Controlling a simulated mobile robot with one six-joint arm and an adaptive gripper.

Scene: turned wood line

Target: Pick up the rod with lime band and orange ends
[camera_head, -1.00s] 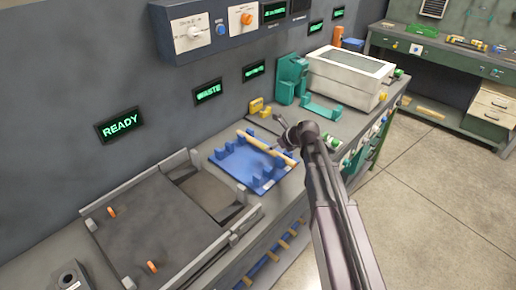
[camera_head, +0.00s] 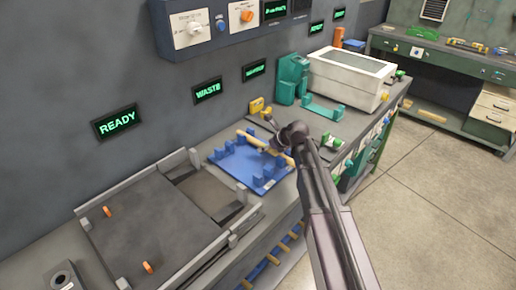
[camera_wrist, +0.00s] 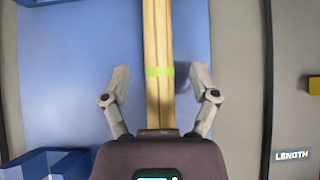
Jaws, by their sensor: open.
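A pale wooden rod (camera_head: 249,138) lies across raised blue supports on a blue tray (camera_head: 237,166). In the wrist view the rod (camera_wrist: 158,35) runs up the picture with a lime band (camera_wrist: 159,71) around it. Its ends are out of that view or hidden, and orange on them cannot be made out in the head view. My gripper (camera_wrist: 160,74) is open, with one finger on each side of the rod near the lime band and a gap on both sides. In the head view my arm hides part of the rod and most of the gripper.
A grey sliding bed (camera_head: 150,225) with two orange pegs lies left of the tray. Teal holders (camera_head: 292,80) and a white bin (camera_head: 350,78) stand to the right. The wall with green-lit signs (camera_head: 207,91) rises behind the bench.

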